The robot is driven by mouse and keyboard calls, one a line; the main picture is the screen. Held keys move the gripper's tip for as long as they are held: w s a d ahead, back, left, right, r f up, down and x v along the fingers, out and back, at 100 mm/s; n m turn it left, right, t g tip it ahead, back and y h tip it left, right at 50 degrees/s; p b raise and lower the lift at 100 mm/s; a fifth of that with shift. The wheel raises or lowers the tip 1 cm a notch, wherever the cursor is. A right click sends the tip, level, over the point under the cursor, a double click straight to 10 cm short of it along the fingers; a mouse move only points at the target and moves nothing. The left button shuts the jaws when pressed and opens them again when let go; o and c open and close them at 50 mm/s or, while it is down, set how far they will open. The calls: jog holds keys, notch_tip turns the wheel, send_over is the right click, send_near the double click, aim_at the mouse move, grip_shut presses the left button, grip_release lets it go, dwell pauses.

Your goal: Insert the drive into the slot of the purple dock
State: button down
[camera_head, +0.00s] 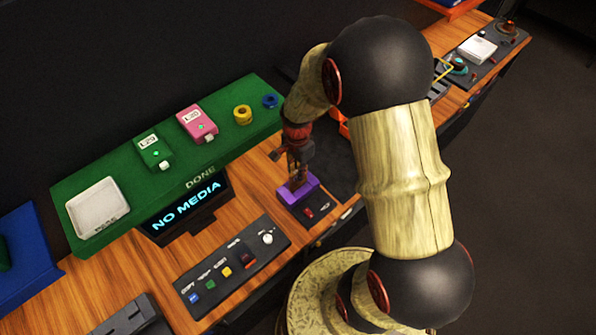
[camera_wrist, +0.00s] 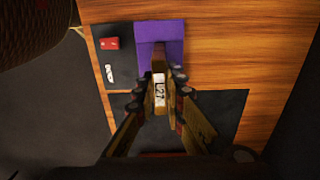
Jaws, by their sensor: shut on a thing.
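The purple dock (camera_head: 297,192) sits on a dark panel on the wooden bench, below my gripper (camera_head: 297,160). In the wrist view the purple dock (camera_wrist: 172,35) is at the top, beside a red switch. My gripper (camera_wrist: 160,85) is shut on a narrow drive (camera_wrist: 159,98) with a white label that seems to read L27. The far end of the drive overlaps the near edge of the dock in the wrist view. The slot is hidden, and I cannot tell whether the drive touches the dock or is in it.
A screen (camera_head: 186,204) reads NO MEDIA. A green shelf (camera_head: 120,228) marked DONE holds a green drive (camera_head: 153,150), a pink drive (camera_head: 196,122), yellow and blue rings and a white tray (camera_head: 98,207). A button panel (camera_head: 232,270) lies left of the dock.

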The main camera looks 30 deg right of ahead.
jog(key=shift+f+b, duration=1.5)
jog(key=shift+f, duration=0.8)
dwell(1.1)
jog(key=c, duration=1.8)
grip_release()
jog(key=shift+r+p, duration=3.75)
jog(key=shift+r, duration=1.75)
